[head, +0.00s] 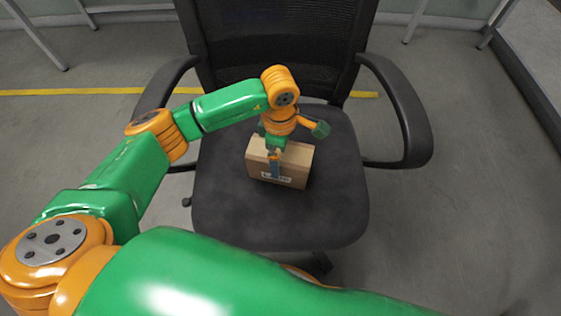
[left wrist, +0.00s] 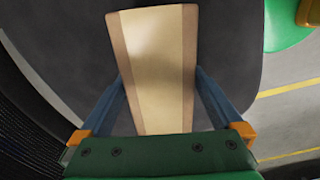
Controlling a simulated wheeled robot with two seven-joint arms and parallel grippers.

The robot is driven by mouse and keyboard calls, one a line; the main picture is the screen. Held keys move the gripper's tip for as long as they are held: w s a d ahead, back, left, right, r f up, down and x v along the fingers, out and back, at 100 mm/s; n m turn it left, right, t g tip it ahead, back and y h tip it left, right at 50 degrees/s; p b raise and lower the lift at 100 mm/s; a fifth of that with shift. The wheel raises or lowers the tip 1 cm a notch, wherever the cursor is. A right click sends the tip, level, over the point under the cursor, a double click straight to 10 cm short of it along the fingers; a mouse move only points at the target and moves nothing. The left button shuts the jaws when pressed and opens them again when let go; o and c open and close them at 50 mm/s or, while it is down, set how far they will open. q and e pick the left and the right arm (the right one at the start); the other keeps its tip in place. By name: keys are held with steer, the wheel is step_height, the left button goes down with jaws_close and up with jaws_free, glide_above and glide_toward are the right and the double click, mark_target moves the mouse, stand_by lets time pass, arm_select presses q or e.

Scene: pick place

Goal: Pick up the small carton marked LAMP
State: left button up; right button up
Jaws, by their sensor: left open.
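A small brown carton (head: 293,164) stands on the black chair seat (head: 228,210). Dark printed letters show on its front, partly hidden by my gripper, so I cannot read the whole word. My left gripper (head: 275,168) comes down over the carton from above, with a blue finger in front of its printed face. In the left wrist view the carton (left wrist: 158,65) lies between the two blue fingers of my gripper (left wrist: 162,85). The fingers are open, one on each side of it. I cannot tell whether either finger touches it. My right gripper is in neither view.
The chair has a tall mesh backrest (head: 275,40) behind the carton. Its left armrest (head: 163,85) and right armrest (head: 402,110) flank the seat. The front and right of the seat are clear. Grey floor with a yellow line (head: 60,92) surrounds it.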

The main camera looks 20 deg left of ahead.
arm_select(q)
step_height(320, 180, down, 3)
steer(key=shift+f, duration=0.1)
steer(key=c, duration=1.5)
steer(key=shift+w, duration=0.1)
steer(key=shift+c, duration=0.2)
steer(key=shift+r, duration=0.2)
